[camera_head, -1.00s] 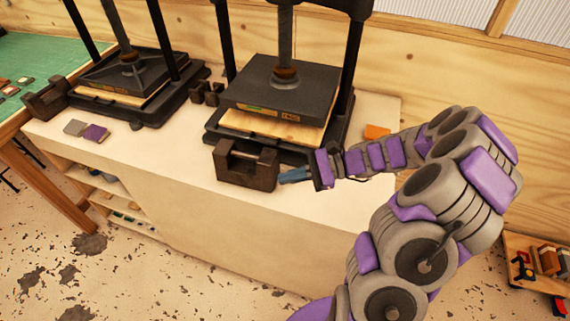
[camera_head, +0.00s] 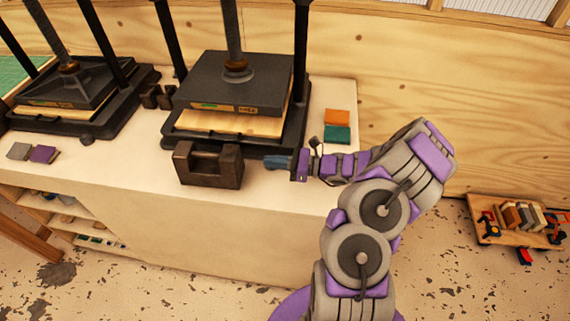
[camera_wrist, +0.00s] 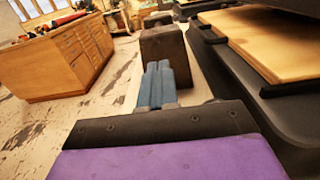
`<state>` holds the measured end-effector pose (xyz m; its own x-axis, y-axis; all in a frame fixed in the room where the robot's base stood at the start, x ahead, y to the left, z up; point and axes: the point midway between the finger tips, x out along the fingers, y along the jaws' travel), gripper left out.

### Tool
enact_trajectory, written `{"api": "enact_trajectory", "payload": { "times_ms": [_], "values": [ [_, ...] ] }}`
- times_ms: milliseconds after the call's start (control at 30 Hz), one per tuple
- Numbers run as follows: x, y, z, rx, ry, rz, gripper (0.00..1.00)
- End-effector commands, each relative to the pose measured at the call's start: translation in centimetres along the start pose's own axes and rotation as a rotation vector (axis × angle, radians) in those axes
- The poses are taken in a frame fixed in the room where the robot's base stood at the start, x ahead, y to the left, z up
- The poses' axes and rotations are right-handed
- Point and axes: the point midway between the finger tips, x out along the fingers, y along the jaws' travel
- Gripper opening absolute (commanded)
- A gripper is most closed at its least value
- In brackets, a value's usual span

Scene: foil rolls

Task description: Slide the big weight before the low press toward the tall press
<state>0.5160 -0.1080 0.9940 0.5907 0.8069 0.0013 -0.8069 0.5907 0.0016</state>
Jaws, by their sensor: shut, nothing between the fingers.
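The big weight (camera_head: 208,164) is a dark, U-shaped metal block standing upright on the pale bench top, in front of the right-hand press (camera_head: 235,85). In the wrist view the weight (camera_wrist: 165,55) stands straight ahead of the fingers. My gripper (camera_head: 266,162) is shut and empty, low over the bench just right of the weight, with its blue fingers (camera_wrist: 157,84) pointing at the weight's side. I cannot tell for sure whether the tips touch it. The other press (camera_head: 70,90) stands to the left along the bench.
A small dark block pair (camera_head: 158,97) sits between the presses. Grey and purple pieces (camera_head: 42,154) lie at the bench's left front. Orange and green pieces (camera_head: 337,125) lie right of the near press. Bench top left of the weight is clear. A loaded wooden cart (camera_head: 520,220) stands on the floor.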

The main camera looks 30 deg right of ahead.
Motion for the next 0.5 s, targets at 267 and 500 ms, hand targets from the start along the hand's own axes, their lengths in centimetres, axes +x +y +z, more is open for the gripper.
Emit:
{"api": "enact_trajectory", "payload": {
  "times_ms": [267, 500],
  "values": [
    [5.1, 0.0, -0.3, 0.0, 0.0, 0.002, 0.0],
    [7.3, -0.1, -0.1, 0.0, -0.001, 0.001, 0.0]
  ]
}}
